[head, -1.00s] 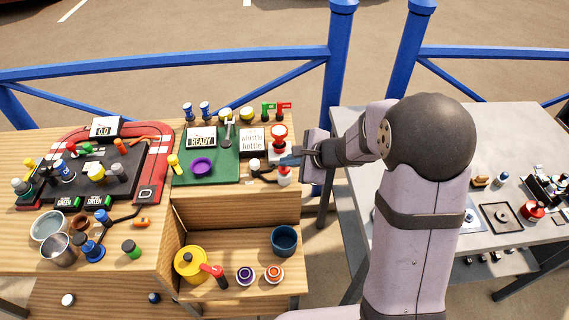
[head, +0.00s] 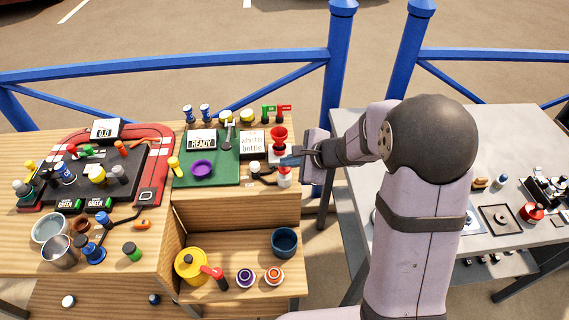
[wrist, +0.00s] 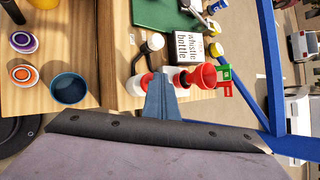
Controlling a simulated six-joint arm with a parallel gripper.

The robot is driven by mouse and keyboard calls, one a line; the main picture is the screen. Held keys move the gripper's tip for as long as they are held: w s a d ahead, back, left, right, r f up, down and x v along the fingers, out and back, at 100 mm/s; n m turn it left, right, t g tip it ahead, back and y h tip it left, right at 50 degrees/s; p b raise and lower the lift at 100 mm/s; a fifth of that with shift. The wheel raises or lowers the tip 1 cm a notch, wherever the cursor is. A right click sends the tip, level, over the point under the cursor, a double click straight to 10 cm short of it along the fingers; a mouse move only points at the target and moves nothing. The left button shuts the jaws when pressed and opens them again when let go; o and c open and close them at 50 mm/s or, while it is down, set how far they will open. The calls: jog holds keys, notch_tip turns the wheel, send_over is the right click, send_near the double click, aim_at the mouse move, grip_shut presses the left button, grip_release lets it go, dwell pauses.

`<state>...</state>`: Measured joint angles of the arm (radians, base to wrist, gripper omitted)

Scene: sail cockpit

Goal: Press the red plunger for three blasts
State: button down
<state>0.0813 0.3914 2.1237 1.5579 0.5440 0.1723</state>
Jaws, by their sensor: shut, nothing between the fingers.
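A red flared horn (head: 279,133) stands at the right edge of the wooden bench, in line with a red-and-white piece (head: 284,181) nearer me. My gripper (head: 287,161) comes in from the right between the two, its fingers shut and empty. In the wrist view, the shut blue-grey fingers (wrist: 160,88) cover part of the device. The red horn (wrist: 203,76) shows right of the fingers and the red-and-white piece (wrist: 138,85) left of them. Which red part is the plunger, and whether the fingertips touch it, I cannot tell.
A green mat (head: 222,168) holds a READY sign (head: 202,141) and a purple ring (head: 203,168). A "whistle bottle" card (head: 252,142) and a black-and-white knob (head: 255,167) stand close left of the fingers. A blue cup (head: 284,241) sits on the lower shelf.

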aim_at(288, 170)
jog(key=shift+r+p, duration=0.55)
jog(key=shift+r, duration=0.4)
jog(key=shift+r, duration=0.15)
jog(key=shift+r+p, duration=2)
jog(key=shift+r, duration=0.4)
dwell(0.6)
